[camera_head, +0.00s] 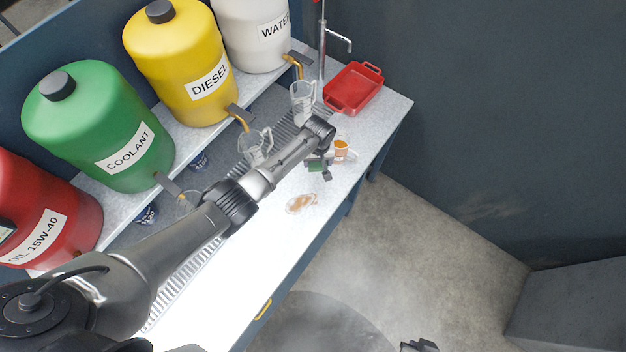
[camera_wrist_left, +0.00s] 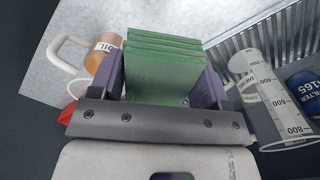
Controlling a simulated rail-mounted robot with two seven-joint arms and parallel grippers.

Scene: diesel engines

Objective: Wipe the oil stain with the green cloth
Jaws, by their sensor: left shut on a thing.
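The oil stain (camera_head: 301,203) is a brown patch on the light worktop (camera_head: 255,262), near its front edge. My left gripper (camera_head: 321,170) is beyond the stain, up and to the right of it in the head view. It is shut on the folded green cloth (camera_head: 316,163). In the left wrist view, the cloth (camera_wrist_left: 160,65) sits in several layers between the two purple fingers. I cannot tell whether the cloth touches the worktop. My right gripper (camera_head: 419,346) is partly visible at the bottom edge, too cut off to read its jaws.
An oil-labelled mug (camera_wrist_left: 103,52) stands close beside the left gripper. Clear measuring jugs (camera_head: 255,147) stand along the drain grating behind my arm. A red tray (camera_head: 353,88) is at the far end. Several labelled drums (camera_head: 98,120) line the shelf. The worktop around the stain is clear.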

